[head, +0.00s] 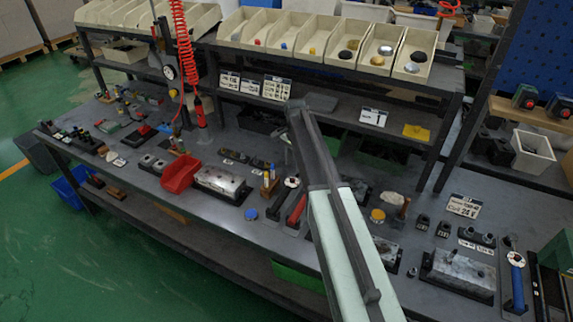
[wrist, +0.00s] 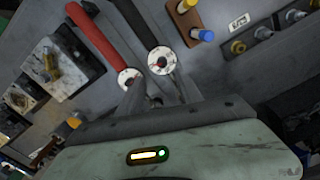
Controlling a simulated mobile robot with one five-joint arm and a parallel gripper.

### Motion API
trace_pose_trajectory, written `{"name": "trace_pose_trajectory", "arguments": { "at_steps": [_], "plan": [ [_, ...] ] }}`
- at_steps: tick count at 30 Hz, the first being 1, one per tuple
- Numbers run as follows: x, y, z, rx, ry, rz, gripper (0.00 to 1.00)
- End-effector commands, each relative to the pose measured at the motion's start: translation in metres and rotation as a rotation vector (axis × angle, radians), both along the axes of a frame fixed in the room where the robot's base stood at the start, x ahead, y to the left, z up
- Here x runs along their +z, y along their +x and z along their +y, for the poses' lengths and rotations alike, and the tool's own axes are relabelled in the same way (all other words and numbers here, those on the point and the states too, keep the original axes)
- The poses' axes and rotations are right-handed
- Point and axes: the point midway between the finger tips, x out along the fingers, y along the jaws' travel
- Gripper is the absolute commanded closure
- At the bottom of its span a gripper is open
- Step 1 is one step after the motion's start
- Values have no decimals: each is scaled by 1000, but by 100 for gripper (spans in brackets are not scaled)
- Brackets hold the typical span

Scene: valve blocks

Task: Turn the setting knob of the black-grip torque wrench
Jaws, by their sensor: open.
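The black-grip torque wrench (wrist: 130,18) lies on the bench at the top of the wrist view. Its round white setting knob (wrist: 162,60) has a dark centre. The wrench also shows in the head view (head: 277,200), left of my arm. A red-grip torque wrench (wrist: 96,42) lies beside it, with its own white knob (wrist: 129,78). My gripper (wrist: 156,90) is open and empty, with its fingers pointing toward the two knobs. The black wrench's knob appears just beyond the fingertips; I cannot tell the exact gap.
A wooden block with yellow and blue handles (wrist: 188,20) stands right of the black wrench. A metal valve block (wrist: 62,62) is at left. In the head view, a red bin (head: 181,174) stands farther left, and a blue-grip wrench (head: 517,284) lies at far right.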

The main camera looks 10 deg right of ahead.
Motion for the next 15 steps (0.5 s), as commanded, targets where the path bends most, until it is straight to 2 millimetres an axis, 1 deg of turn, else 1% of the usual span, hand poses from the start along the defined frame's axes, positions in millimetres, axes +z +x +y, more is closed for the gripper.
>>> {"name": "trace_pose_trajectory", "arguments": {
  "at_steps": [5,8,11,15],
  "plan": [
    [-2,0,7,7,0,0,58],
    [-9,0,8,10,0,0,58],
    [-22,0,9,11,0,0,58],
    [-47,0,10,12,0,0,58]
  ]
}}
